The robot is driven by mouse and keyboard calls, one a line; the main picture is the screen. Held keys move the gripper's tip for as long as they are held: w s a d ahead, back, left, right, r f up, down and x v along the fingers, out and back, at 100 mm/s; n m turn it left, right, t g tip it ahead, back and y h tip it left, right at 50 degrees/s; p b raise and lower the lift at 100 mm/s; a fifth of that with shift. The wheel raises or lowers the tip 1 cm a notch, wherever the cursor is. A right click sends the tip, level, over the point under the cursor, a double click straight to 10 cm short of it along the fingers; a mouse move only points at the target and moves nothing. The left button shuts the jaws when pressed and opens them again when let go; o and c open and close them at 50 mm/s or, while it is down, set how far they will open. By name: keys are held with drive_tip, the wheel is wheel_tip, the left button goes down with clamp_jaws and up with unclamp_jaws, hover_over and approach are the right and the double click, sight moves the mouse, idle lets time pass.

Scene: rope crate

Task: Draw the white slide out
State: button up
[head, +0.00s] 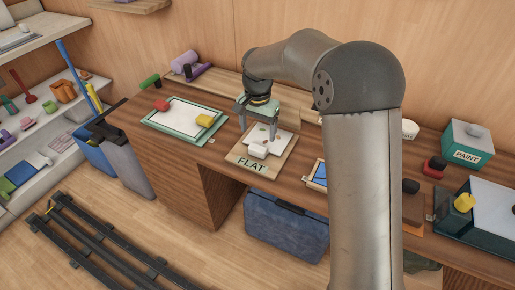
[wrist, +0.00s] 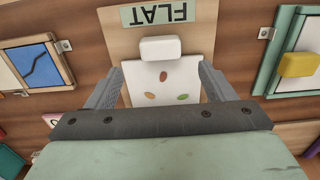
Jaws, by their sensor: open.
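A wooden board marked FLAT (head: 236,159) lies on the workbench with a white slide in it. The slide has a white block knob (head: 258,152) at its front end; the knob also shows in the wrist view (wrist: 160,48). Behind the knob, the slide's white face (wrist: 146,76) carries several small coloured spots. My gripper (head: 258,131) is open above the board, behind the knob. In the wrist view its fingers (wrist: 160,75) stand either side of the white face, with nothing held between them. Whether the fingertips touch the board cannot be told.
A green-framed white panel with a yellow block (head: 204,120) lies to the left. A blue panel (head: 321,173) in a wooden frame lies to the right, partly behind my arm. A PAINT box (head: 467,155) stands further right. The bench's front edge is just beyond the FLAT label.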

sight(257, 147)
wheel_tip(257, 147, down, 8)
drive_tip(key=shift+f, duration=0.1)
drive_tip(key=shift+c, duration=0.3)
drive_tip(key=c, duration=1.3)
drive_tip(key=s+a, duration=0.1)
drive_tip(key=s, duration=0.1)
drive_tip(key=s+a+b, duration=0.1)
drive_tip(key=s, duration=0.1)
drive_tip(key=s+a, duration=0.1)
drive_tip(key=s, duration=0.1)
drive_tip(key=shift+s+a+b, duration=0.15)
drive_tip(key=shift+s+b, duration=0.2)
drive_tip(key=shift+b, duration=0.05)
drive_tip(key=shift+c, duration=0.2)
drive_tip(key=o, duration=1.4)
wheel_tip(257, 147, up, 18)
drive_tip(key=p, duration=0.1)
drive_tip(key=shift+f, duration=0.25)
drive_tip(key=shift+p, duration=0.3)
